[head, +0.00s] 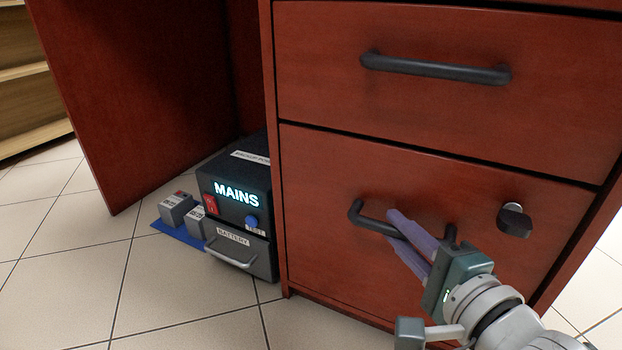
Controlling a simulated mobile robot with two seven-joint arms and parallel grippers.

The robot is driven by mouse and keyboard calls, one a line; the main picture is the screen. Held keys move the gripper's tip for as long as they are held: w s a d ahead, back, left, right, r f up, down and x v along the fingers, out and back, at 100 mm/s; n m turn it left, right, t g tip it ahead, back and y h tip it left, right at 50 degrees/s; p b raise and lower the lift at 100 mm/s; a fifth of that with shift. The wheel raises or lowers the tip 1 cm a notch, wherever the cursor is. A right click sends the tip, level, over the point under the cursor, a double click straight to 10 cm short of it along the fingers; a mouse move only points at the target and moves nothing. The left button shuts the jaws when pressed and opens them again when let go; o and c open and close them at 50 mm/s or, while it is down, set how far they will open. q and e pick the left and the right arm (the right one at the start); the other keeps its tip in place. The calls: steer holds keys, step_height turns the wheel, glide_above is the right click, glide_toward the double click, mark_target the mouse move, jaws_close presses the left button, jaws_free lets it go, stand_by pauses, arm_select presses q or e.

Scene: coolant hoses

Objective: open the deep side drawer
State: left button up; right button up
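The deep side drawer (330,262) is the lower red-brown front of the desk pedestal, and it sits flush with the frame. Its dark bar handle (372,221) is partly hidden behind my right gripper (398,226). The gripper's purple fingers reach the handle's middle from the lower right and overlap it in the picture. Whether they are closed around the bar or just at it, I cannot tell. A dark lock or key (514,220) sticks out of the drawer front right of the handle. My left gripper is out of view.
A shallower drawer (330,50) with its own bar handle (435,68) is above. Left of the pedestal, a black backup power box (232,180) lit "MAINS" stands on the tiles, beside small grey blocks (176,209) on a blue mat (178,234). Tiled floor in front is clear.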

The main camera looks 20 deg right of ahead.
jaws_close()
stand_by(0.9)
